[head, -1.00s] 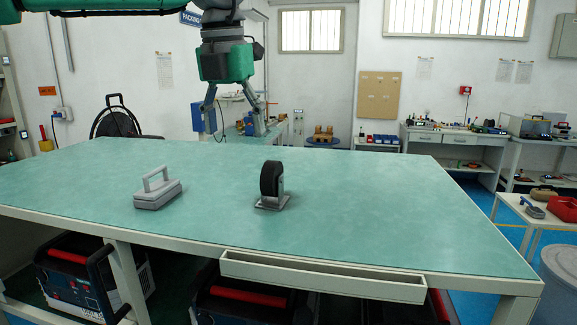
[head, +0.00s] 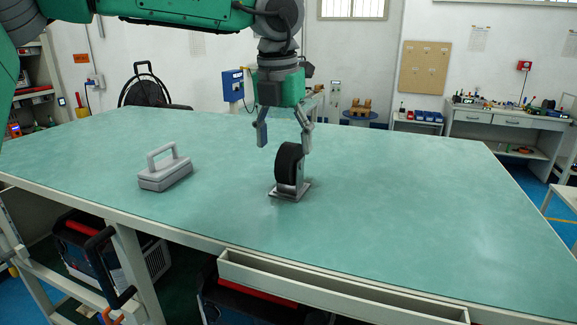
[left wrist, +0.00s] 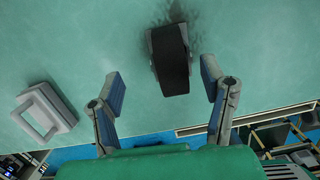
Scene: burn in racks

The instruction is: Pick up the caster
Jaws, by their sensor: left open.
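The caster (head: 289,169) has a black wheel on a grey metal plate and stands upright, plate down, near the middle of the green table. My left gripper (head: 284,142) is open and empty, pointing down just above the caster in the head view. In the left wrist view the caster (left wrist: 171,62) lies ahead of the two spread fingers (left wrist: 162,88), nearer the right one. Whether a finger touches it I cannot tell. My right gripper does not show.
A grey block with a handle (head: 165,170) sits on the green table (head: 400,210) left of the caster; it also shows in the left wrist view (left wrist: 43,112). A narrow trough (head: 340,288) runs along the front edge. The table's right side is clear.

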